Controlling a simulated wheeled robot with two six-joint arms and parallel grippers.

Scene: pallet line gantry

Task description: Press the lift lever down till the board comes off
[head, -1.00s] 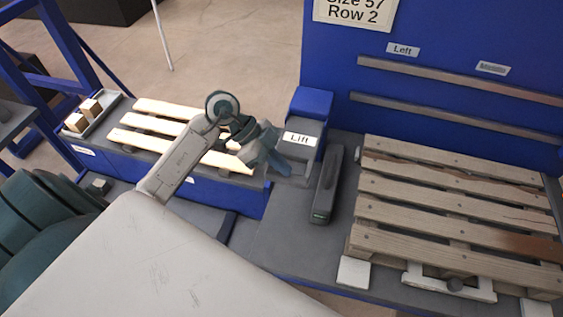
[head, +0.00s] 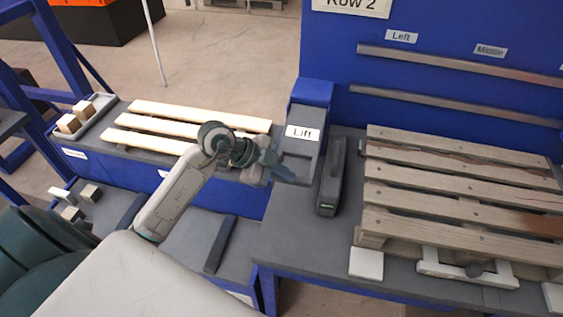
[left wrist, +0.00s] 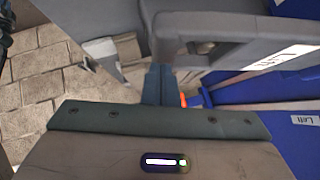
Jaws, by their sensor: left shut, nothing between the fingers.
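The lift lever is at the grey unit marked "Lift" (head: 300,152), beside a blue post; its grey arm (left wrist: 215,27) crosses the top of the left wrist view. My left gripper (head: 284,171) is shut and empty, at the unit's left front side. In the left wrist view its fingertips (left wrist: 158,85) sit right beside or under the grey arm; I cannot tell if they touch. The pallet (head: 460,195) of worn boards lies on the table at right, one board showing reddish broken wood. My right gripper is out of view.
A dark grey block with a green light (head: 331,178) stands between the lift unit and pallet. Pale slats (head: 190,125) lie on a bench at left, near a tray with wooden blocks (head: 68,123). A blue panel (head: 450,60) with metal rails rises behind.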

